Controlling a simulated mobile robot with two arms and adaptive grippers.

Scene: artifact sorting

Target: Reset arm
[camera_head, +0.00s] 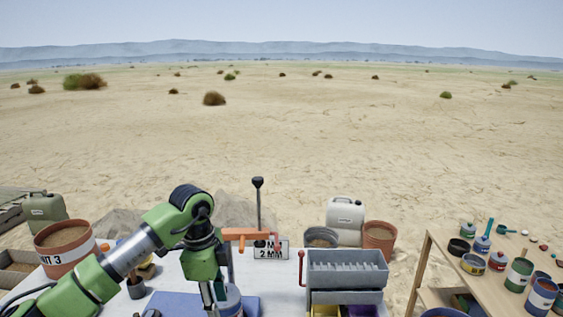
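My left arm comes in from the lower left, green and grey, and bends down over the white table (175,270). My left gripper (213,302) points down at the bottom edge of the view, in front of a blue mat (180,302). A white and blue can (231,301) is right beside it. The fingertips are cut off or hidden, so I cannot tell whether it is open or touches the can. My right arm and gripper are not in view.
A grey slotted box (345,270) with a red handle stands at the right. An orange crank (250,235), a black-knobbed lever (258,200) and a "2 MM" sign (272,254) stand behind the arm. A terracotta bucket (66,248) is left. A wooden table (450,262) holds several cans.

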